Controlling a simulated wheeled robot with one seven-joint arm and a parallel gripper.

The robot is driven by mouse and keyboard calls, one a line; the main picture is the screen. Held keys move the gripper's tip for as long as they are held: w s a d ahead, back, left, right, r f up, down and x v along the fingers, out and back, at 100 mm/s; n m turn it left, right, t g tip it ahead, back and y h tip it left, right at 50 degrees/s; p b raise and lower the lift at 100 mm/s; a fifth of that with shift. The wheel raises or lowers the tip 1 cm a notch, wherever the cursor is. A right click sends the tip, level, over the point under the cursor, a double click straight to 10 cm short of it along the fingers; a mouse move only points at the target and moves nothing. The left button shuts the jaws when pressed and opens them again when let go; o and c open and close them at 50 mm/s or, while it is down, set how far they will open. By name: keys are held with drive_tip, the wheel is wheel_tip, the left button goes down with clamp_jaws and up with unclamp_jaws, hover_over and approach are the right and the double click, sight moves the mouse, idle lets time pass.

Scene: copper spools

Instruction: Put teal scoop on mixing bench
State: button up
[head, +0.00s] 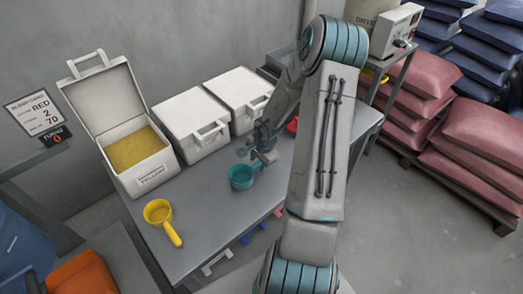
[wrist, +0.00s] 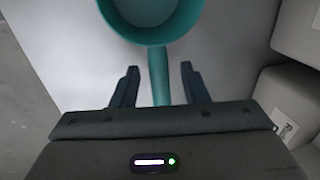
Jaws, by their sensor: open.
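The teal scoop (head: 241,178) lies on a grey bench (head: 205,205) in front of the closed white bins. In the wrist view the scoop's round bowl (wrist: 150,32) is at the top, with its handle pointing towards my gripper. My gripper (wrist: 159,82) is open, with one finger on each side of the handle and a visible gap on both sides. In the head view my gripper (head: 258,158) is just right of the scoop's bowl, and part of the handle is hidden by it. I cannot tell which surface is the mixing bench.
A yellow scoop (head: 160,213) lies at the bench's front left. An open bin (head: 134,157) of yellow powder and two closed white bins (head: 192,125) line the wall. Another table with a device (head: 397,25) stands at the back right. Red sacks (head: 480,140) are stacked on a pallet at right.

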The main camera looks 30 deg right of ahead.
wheel_tip(320, 180, up, 14)
drive_tip(key=w+n+t+h+p, duration=0.1)
drive_tip(key=n+t+h+p, duration=0.1)
drive_tip(key=p, duration=0.1)
drive_tip(key=w+a+r+n+t+y, duration=0.1)
drive_tip(key=w+a+r+n+t, duration=0.15)
drive_tip(key=a+r, duration=0.3)
drive_tip(key=w+a+r+n+t+y, duration=0.1)
drive_tip(key=a+r+n, duration=0.25)
drive_tip(key=r, duration=0.35)
drive_tip(key=s+a+r+n+g+y, duration=0.2)
drive_tip(key=s+a+r+n, duration=0.5)
drive_tip(key=s+a, duration=0.5)
drive_tip(key=s+d+r+g+h, duration=0.1)
drive_tip(key=s+d, duration=0.1)
drive_tip(key=s, duration=0.4)
drive_tip(key=s+d+r+h, duration=0.1)
drive_tip(key=s+d, duration=0.1)
drive_tip(key=s, duration=0.4)
drive_tip(key=shift+s+d+n+g+h, duration=0.2)
drive_tip(key=shift+d+n+g+h, duration=0.1)
drive_tip(key=shift+d+n+g, duration=0.1)
